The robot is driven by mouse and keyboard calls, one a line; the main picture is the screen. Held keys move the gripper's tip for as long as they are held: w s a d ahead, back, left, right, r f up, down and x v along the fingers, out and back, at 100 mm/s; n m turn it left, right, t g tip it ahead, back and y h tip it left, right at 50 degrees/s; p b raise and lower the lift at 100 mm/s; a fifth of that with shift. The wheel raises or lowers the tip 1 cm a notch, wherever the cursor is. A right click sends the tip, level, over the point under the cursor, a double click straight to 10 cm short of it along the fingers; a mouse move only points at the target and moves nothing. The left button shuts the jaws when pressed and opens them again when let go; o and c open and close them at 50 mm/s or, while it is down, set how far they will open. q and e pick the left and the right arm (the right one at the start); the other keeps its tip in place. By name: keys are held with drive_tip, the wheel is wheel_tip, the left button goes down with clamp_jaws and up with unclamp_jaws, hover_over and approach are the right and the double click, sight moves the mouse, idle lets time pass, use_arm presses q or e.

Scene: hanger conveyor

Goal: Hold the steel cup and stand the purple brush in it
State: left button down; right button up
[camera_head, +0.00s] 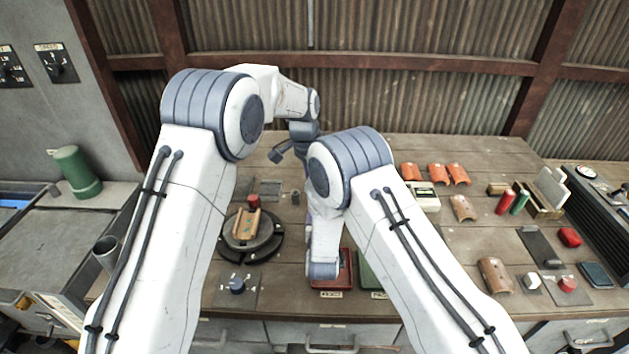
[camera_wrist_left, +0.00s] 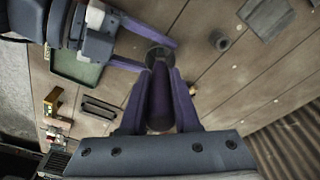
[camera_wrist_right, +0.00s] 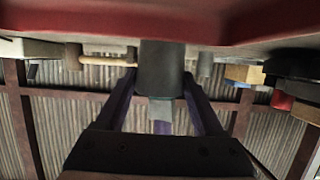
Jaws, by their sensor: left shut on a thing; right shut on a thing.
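In the left wrist view my left gripper (camera_wrist_left: 160,78) is shut on the purple brush (camera_wrist_left: 160,98), which lies between its fingers. The brush's far end is in line with the dark round mouth of the steel cup (camera_wrist_left: 158,54). My right gripper (camera_wrist_right: 160,82) is shut on the cup, which shows as a grey cylinder between its fingers in the right wrist view (camera_wrist_right: 162,66). There a narrow grey piece and a purple part (camera_wrist_right: 162,127) show just beyond the cup's end. I cannot tell how far the brush is inside. In the head view my arms hide cup and brush.
A red tray (camera_head: 345,281) and a green tray (camera_head: 368,284) sit at the bench's front edge, close to my right wrist. A round dark turntable (camera_head: 266,246) with an orange piece is at left. Tiles, bottles and small blocks stand on the right.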

use_arm(q)
drive_tip(key=c, duration=0.6)
unclamp_jaws()
drive_tip(key=shift+o, duration=0.2)
drive_tip(key=shift+r, duration=0.1)
wheel_tip(320, 180, up, 12)
drive_tip(key=a, duration=0.1)
drive_tip(key=shift+s+a, duration=0.25)
drive_tip(key=shift+s, duration=0.2)
use_arm(e)
drive_tip(key=o, duration=1.4)
